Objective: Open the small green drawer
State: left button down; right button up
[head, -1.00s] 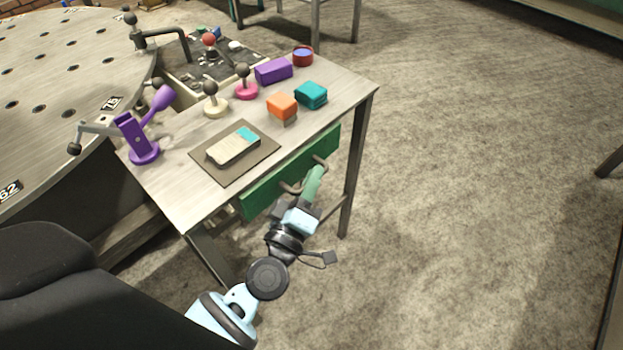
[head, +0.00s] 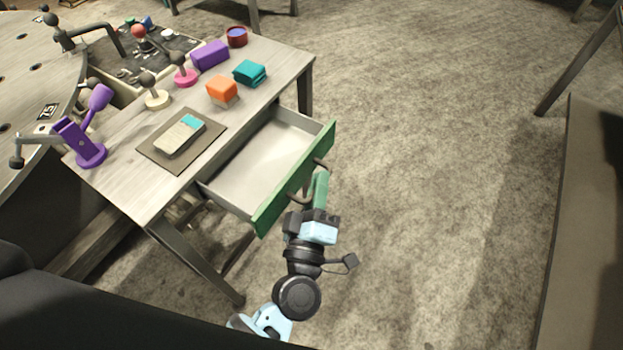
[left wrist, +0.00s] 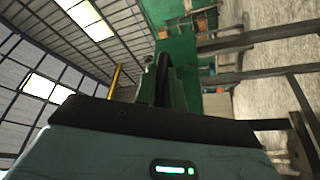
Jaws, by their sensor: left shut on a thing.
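The small green drawer (head: 262,216) stands pulled out from under the table top, and its pale inside (head: 258,160) shows empty. Its front carries two dark handles; one (head: 321,162) is near the far end. My left gripper (head: 319,186) is at the drawer front, shut on a handle (head: 296,196); its fingers hide part of that handle. In the left wrist view, the green drawer front (left wrist: 178,62) and a dark handle bar (left wrist: 163,75) lie between the fingers. My right gripper is not in view.
The table top (head: 120,185) holds a mat (head: 150,150) with a handheld device, an orange block (head: 221,90), a teal block (head: 250,72), a purple block (head: 210,54) and levers. A dark-edged surface (head: 585,230) stands at the right. Open floor lies between.

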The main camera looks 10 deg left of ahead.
pick_arm(q)
jog(key=shift+a, duration=0.1)
jog(key=c, duration=1.5)
grip_release()
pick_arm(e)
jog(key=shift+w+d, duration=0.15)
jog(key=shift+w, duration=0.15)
pick_arm(q)
jog(key=shift+s+f, duration=0.15)
jog(key=shift+s, duration=0.3)
jog(key=v, duration=0.6)
jog(key=shift+s, duration=0.4)
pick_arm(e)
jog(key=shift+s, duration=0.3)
pick_arm(q)
jog(key=shift+f, duration=0.1)
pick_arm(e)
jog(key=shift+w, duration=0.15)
pick_arm(q)
jog(key=shift+s, duration=0.15)
